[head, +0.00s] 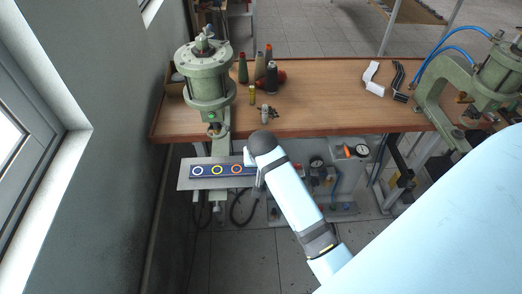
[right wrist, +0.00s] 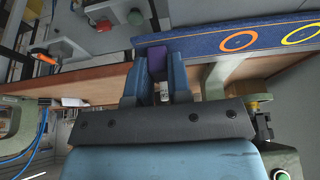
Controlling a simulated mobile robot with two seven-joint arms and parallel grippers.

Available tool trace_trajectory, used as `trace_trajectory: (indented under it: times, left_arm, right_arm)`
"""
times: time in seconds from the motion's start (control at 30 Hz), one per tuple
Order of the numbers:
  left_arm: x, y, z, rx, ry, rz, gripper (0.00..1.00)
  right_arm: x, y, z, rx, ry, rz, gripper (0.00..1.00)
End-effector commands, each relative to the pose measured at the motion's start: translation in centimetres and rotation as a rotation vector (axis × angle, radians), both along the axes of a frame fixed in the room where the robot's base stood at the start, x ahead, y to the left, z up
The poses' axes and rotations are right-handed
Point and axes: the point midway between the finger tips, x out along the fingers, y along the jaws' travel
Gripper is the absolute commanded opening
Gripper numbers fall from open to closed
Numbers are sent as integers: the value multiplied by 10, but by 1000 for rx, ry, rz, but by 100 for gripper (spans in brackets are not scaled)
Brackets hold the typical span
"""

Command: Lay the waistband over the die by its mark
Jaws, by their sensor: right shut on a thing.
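The waistband (head: 207,171) is a dark blue strip with white, yellow and orange rings, stretched left to right over a pale grey plate (head: 184,182) in front of the left press (head: 209,88). Whether it touches the plate cannot be told. My right gripper (head: 252,159) is at the strip's right part; the arm hides what lies under it. In the right wrist view the waistband (right wrist: 195,44) passes just beyond the fingers. The right gripper (right wrist: 156,88) is shut on a purple piece (right wrist: 157,66), apparently part of the band. The die is not clearly distinguishable. My left gripper is out of view.
The wooden table (head: 320,112) holds thread cones (head: 243,68), a small yellow bottle (head: 252,95), a small metal part (head: 268,114) and white and black pieces (head: 372,78). A second green press (head: 490,75) stands at right. Gauges (head: 317,163) sit below the table edge.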

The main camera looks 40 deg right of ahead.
Motion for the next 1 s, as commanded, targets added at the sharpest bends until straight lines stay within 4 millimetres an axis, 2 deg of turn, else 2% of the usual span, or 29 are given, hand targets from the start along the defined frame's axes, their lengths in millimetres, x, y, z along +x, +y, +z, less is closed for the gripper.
trace_trajectory:
  times: [0.27,0.3,0.4,0.43,1.0]
  left_arm:
    - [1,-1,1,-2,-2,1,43]
    - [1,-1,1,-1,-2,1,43]
    - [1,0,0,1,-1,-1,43]
    - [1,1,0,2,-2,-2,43]
    - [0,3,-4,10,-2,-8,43]
  right_arm:
    - [0,0,-4,1,1,0,0]
    - [0,0,-4,1,1,0,23]
    - [0,0,-4,1,1,0,46]
    - [0,0,-4,1,1,0,48]
    - [0,0,1,0,1,1,48]
